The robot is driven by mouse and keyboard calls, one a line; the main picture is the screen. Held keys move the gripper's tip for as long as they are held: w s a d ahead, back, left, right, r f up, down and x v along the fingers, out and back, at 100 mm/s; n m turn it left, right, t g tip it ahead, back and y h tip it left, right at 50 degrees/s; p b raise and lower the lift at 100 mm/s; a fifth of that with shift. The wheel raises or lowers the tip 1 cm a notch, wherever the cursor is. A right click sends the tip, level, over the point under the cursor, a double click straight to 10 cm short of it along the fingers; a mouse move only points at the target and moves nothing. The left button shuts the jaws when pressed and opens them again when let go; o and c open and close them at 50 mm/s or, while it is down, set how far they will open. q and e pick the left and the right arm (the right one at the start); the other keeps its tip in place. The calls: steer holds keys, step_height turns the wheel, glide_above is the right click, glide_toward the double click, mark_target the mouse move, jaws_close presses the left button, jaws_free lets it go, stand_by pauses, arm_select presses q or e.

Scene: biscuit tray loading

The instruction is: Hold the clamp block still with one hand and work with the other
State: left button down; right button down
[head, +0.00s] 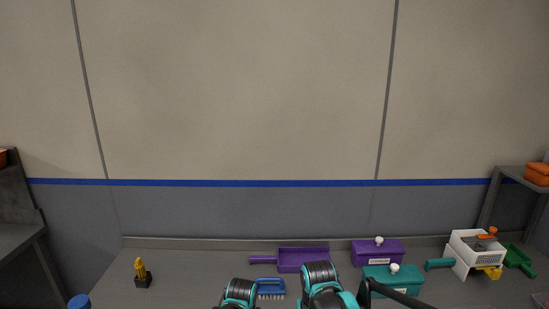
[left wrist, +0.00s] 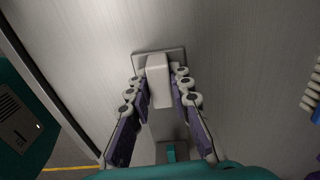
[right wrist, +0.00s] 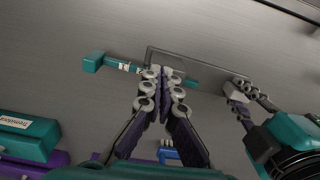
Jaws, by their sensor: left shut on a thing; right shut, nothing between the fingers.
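The clamp block (left wrist: 158,80) is pale and upright on a grey square base plate in the left wrist view. My left gripper (left wrist: 160,92) is shut on it, one finger on each side. The right wrist view also shows my left gripper (right wrist: 243,90) around the block, at the right. My right gripper (right wrist: 163,76) is shut and empty, in front of a teal bar (right wrist: 122,66) with pale labels and a thicker teal end. The fingers hide part of the bar; I cannot tell if they touch it. Both grippers are out of the head view.
At the back of the grey table stand a purple dustpan (head: 290,259), a blue brush (head: 270,287), a purple box (head: 388,247) and a teal box (head: 405,278). A white crate (head: 462,262) is at the right.

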steer(key=shift+w, duration=0.15)
steer(key=shift+a+f, duration=0.1)
steer(key=shift+a, duration=0.15)
steer(key=shift+a, duration=1.1)
steer(key=shift+a, duration=0.1)
stand_by(0.4)
step_height(320, 180, up, 6)
steer(key=shift+s+a, duration=0.15)
steer(key=shift+s, duration=0.25)
stand_by(0.3)
